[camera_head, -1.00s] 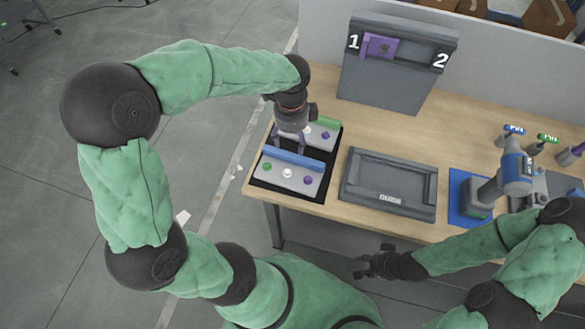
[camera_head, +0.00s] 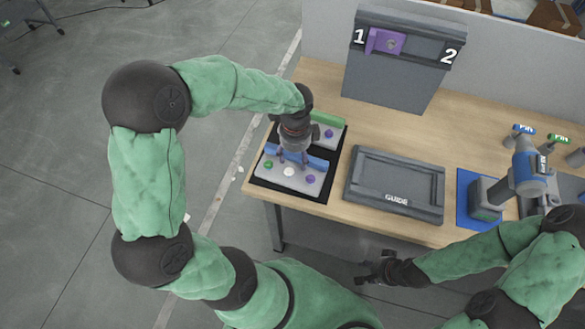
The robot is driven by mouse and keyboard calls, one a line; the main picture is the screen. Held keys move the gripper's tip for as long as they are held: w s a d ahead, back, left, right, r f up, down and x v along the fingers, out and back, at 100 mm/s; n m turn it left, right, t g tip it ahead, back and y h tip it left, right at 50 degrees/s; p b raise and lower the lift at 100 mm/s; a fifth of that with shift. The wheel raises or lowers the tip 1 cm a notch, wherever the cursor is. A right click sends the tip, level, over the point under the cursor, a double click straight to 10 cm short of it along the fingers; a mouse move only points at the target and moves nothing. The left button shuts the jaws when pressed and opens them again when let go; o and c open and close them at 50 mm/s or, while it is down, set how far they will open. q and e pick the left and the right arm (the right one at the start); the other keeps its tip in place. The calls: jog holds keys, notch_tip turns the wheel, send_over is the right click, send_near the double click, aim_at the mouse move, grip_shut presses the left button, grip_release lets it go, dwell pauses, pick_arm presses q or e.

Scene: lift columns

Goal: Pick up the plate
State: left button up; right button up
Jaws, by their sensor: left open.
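The front plate (camera_head: 274,180) is grey with a blue bar (camera_head: 318,163) along its back edge and green, white and purple dots. It lies on a black mat at the table's left front. A second grey plate (camera_head: 324,140) with a green bar lies behind it, partly hidden by my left arm. My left gripper (camera_head: 292,160) points down at the blue bar with its fingers apart; contact with the bar is not clear. My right gripper (camera_head: 364,272) hangs in front of the table's edge, empty, with its fingers seeming apart.
A dark grey tray marked GUIDE (camera_head: 395,186) lies right of the mat (camera_head: 262,180). A grey stand (camera_head: 390,82) numbered 1 and 2 holds a purple piece (camera_head: 386,41). A blue-grey power tool (camera_head: 527,168) and several coloured-handled tools stand at the right. Wood behind the tray is clear.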

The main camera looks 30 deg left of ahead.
pick_arm(q)
jog(key=shift+c, duration=0.2)
grip_shut()
jog(key=shift+r, duration=0.1)
